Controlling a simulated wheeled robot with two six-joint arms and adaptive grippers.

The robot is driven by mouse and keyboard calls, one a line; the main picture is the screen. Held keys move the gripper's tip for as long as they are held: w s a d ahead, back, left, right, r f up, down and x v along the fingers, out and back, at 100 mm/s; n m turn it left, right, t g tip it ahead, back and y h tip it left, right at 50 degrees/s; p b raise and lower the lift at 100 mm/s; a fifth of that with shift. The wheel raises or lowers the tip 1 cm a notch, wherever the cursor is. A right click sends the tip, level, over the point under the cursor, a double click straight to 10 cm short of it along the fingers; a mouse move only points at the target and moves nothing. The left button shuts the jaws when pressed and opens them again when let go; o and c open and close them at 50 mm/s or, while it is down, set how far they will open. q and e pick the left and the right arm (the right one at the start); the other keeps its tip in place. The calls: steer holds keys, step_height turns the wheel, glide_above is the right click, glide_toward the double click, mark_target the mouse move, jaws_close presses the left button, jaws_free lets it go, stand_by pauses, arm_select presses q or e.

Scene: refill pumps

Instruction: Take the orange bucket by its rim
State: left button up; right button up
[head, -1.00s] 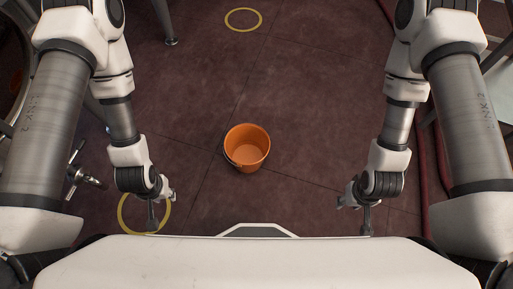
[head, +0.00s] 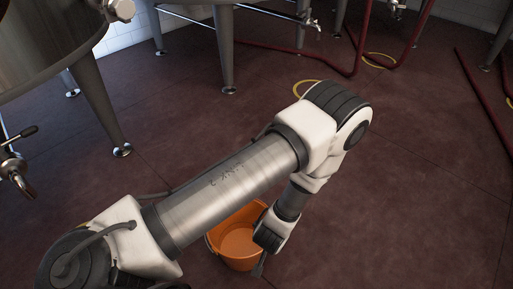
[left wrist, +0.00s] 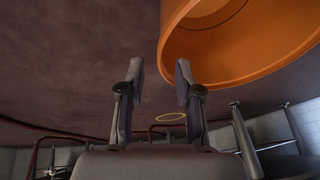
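The orange bucket (head: 233,243) stands on the floor at the lower middle of the head view, partly hidden by my left arm. My left gripper (head: 259,267) reaches down at the bucket's right side, close to its rim; its fingertips are hard to make out there. In the left wrist view my left gripper (left wrist: 160,72) is open, its two fingers apart with nothing held between them. The bucket (left wrist: 275,62) fills the upper right there, with one finger overlapping its rim. I cannot tell whether they touch. My right gripper is not in view.
Steel tanks on legs (head: 98,110) stand at the left and back. Red hoses (head: 300,50) run along the floor behind. A yellow ring (head: 380,60) lies at the back, and another (head: 303,86) is partly hidden by my arm.

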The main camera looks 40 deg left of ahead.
arm_select(q)
steer(key=b+x, duration=0.6)
steer(key=x, duration=0.3)
steer(key=shift+s+a, duration=0.1)
steer(key=shift+a, duration=0.1)
steer(key=shift+r, duration=0.2)
jaws_close()
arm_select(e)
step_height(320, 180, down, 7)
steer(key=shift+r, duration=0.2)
